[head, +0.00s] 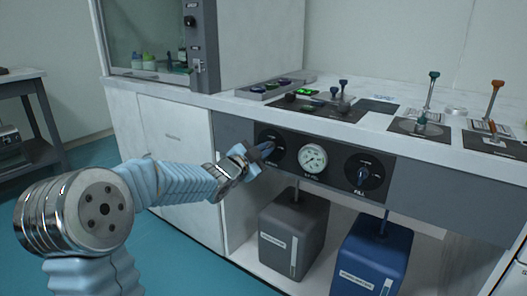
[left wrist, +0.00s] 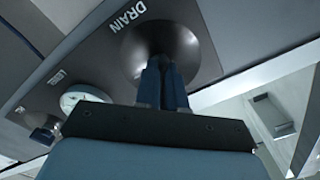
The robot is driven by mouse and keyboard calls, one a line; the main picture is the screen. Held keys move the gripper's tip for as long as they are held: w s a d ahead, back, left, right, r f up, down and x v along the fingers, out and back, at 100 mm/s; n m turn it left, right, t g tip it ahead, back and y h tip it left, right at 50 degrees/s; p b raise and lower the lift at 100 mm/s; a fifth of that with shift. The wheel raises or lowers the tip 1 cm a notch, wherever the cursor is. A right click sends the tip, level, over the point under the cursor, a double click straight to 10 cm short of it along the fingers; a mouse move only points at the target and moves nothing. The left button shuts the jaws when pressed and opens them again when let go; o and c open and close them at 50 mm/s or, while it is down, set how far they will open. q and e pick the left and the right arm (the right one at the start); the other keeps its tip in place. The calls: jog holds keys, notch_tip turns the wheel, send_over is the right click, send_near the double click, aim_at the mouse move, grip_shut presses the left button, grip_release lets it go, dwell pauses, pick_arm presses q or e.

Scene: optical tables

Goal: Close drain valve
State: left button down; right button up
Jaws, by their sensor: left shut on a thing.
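The drain valve (head: 280,139) is a round dark dial at the left of the grey panel under the bench top. In the left wrist view the drain valve (left wrist: 190,45) has the word DRAIN printed beside it. My left gripper (head: 258,154) reaches the dial from the left. In the left wrist view my left gripper (left wrist: 163,85) is shut on the valve's dark blue handle, which is mostly hidden between the fingers. The handle's exact angle cannot be told. My right gripper is not in view.
A white gauge (head: 312,158) and the fill valve (head: 367,173) sit to the right on the same panel. A grey tank (head: 293,238) and a blue tank (head: 370,258) stand below. Tools on stands (head: 432,92) are on the white bench top (head: 225,103).

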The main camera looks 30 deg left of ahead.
pick_arm(q)
jog(key=n+p, duration=0.2)
jog(key=n, duration=0.6)
jog(key=shift+r, duration=0.15)
jog(key=shift+n, duration=0.4)
jog(key=c, duration=1.2)
grip_release()
jog(key=shift+w, duration=0.1)
jog(key=shift+c, duration=0.2)
jog(key=s+a, duration=0.1)
jog(key=s, duration=1.3)
jog(key=shift+w+f, duration=0.1)
jog(key=shift+f, duration=0.1)
